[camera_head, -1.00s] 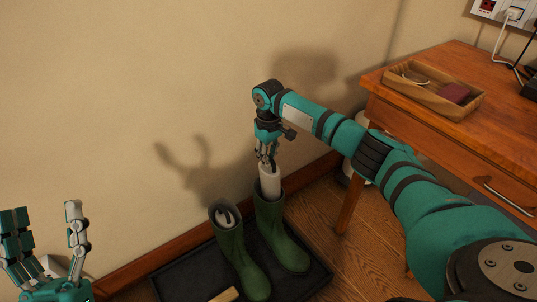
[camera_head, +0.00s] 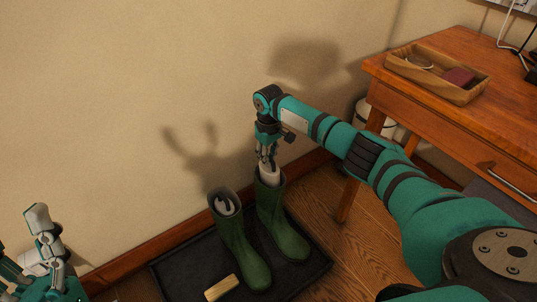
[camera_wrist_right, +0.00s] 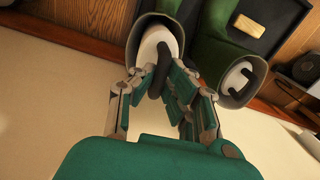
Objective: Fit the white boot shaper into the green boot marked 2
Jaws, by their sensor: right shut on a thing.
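Two green boots stand upright side by side. The right-hand boot (camera_head: 284,228) has the white boot shaper (camera_head: 268,174) mostly down inside its shaft; its white top and dark handle also show in the right wrist view (camera_wrist_right: 152,46). My right gripper (camera_head: 266,160) is shut on the shaper's handle, just above that boot's opening. The left-hand boot (camera_head: 240,251) holds another white shaper with a dark handle (camera_head: 226,204). I cannot read a number on either boot. My left gripper (camera_head: 27,250) is at the left edge, partly cut off, with its fingers apart and empty.
The boots stand on a black tray (camera_head: 183,283) by the wall. A yellowish block (camera_head: 222,287) lies at its front. A wooden desk (camera_head: 440,123) with a wooden organiser (camera_head: 438,75) stands at the right, close to my right arm. A pale bin-like object (camera_head: 366,113) is behind the desk leg.

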